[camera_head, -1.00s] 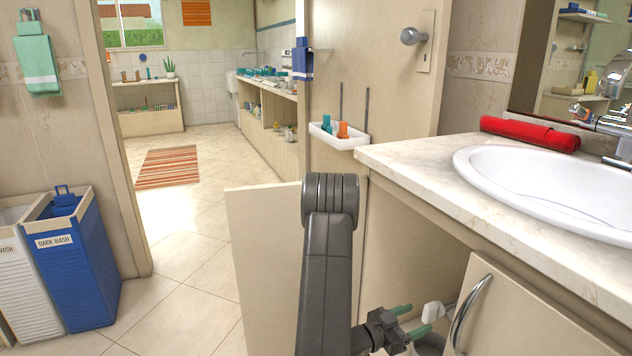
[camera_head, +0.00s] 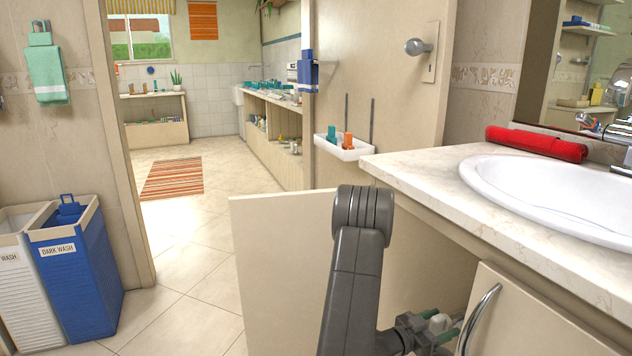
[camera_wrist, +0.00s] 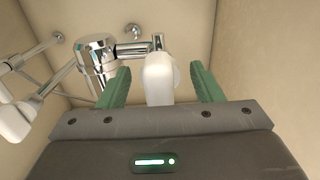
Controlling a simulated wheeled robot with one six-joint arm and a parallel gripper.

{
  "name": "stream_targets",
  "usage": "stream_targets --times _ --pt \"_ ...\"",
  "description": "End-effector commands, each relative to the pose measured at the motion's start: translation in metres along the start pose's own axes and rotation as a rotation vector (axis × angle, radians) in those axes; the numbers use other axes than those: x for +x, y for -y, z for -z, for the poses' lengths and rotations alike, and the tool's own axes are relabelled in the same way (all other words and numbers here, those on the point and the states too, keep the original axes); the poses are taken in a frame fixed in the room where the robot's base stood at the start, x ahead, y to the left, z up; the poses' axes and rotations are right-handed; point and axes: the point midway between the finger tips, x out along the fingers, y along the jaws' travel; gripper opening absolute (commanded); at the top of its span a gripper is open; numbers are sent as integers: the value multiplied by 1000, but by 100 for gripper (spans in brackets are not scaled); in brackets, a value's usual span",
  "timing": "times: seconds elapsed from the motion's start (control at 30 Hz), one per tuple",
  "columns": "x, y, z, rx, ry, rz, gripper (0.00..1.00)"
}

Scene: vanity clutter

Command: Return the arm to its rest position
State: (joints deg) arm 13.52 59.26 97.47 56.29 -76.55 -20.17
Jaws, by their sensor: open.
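My gripper (camera_head: 440,325) is low at the opening of the cabinet under the sink, partly cut off from sight behind the right cabinet door. Its green fingers are apart in the wrist view (camera_wrist: 157,82). A white rounded part (camera_wrist: 159,78) stands between or just beyond the fingers, next to chrome plumbing (camera_wrist: 97,62). I cannot tell whether the fingers touch it. My dark grey arm reaches down in front of the cabinet in the head view.
A cream cabinet door (camera_head: 275,265) stands open at left. The right door (camera_head: 530,318) has a chrome handle (camera_head: 480,315). Above are the countertop (camera_head: 430,178) and white sink (camera_head: 540,185). A blue dark wash hamper (camera_head: 75,280) stands at far left. Tiled floor between is clear.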

Motion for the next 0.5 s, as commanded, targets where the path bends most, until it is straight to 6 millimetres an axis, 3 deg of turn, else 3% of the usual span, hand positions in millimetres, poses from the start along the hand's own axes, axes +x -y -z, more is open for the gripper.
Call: stream_targets --times 0.17,0.5 --pt "-23 1 2 -1 1 4 60" --pt "-86 1 1 -1 1 5 60"
